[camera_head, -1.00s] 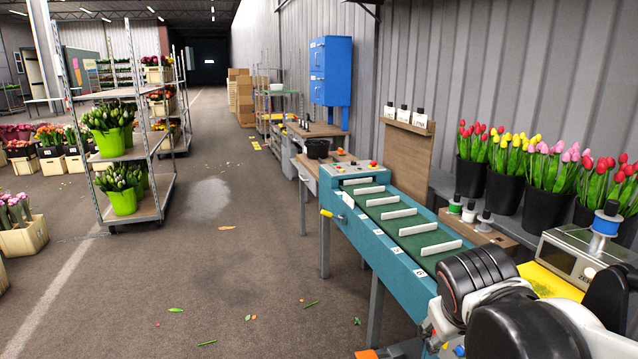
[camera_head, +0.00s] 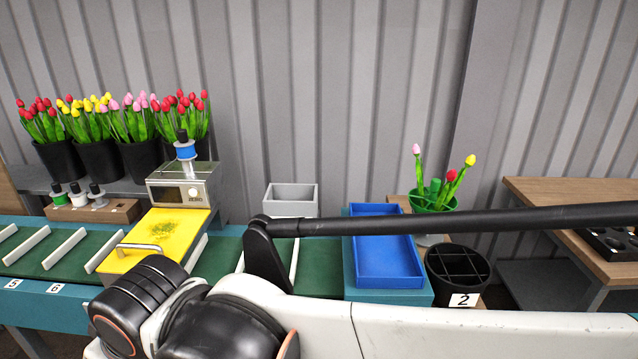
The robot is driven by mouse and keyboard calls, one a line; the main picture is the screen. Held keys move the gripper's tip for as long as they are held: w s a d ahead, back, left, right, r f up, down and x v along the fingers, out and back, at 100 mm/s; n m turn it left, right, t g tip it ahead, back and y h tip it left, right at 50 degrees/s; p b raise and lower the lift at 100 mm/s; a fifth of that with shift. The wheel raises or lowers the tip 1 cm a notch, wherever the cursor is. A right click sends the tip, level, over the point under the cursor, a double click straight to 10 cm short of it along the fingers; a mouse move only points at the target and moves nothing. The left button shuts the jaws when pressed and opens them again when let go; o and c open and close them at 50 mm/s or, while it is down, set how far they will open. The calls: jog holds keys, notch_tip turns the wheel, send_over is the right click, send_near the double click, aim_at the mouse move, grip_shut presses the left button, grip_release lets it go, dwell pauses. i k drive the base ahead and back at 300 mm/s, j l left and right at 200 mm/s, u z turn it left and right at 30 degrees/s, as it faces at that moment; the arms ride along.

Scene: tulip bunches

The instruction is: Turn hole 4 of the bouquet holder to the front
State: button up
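What looks like the bouquet holder is a green round holder (camera_head: 424,202) at the right of the head view, behind the blue tray and my arm. A pink, a red and a yellow tulip stand in it, leaning outward, and green upright tubes show among them. Its hole numbers are too small or hidden, so I cannot tell which hole faces front. My arm crosses the foreground and its dark bar passes just in front of the holder's base. My gripper is not in view.
A black divided bucket (camera_head: 458,268) labelled 2 stands in front of the holder, beside the blue tray (camera_head: 424,268). A grey bin (camera_head: 291,197) and tulip buckets (camera_head: 100,158) stand behind. A wooden table (camera_head: 562,192) is at right.

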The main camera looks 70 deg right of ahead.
aim_at(432, 204)
jog(key=z, duration=3.1)
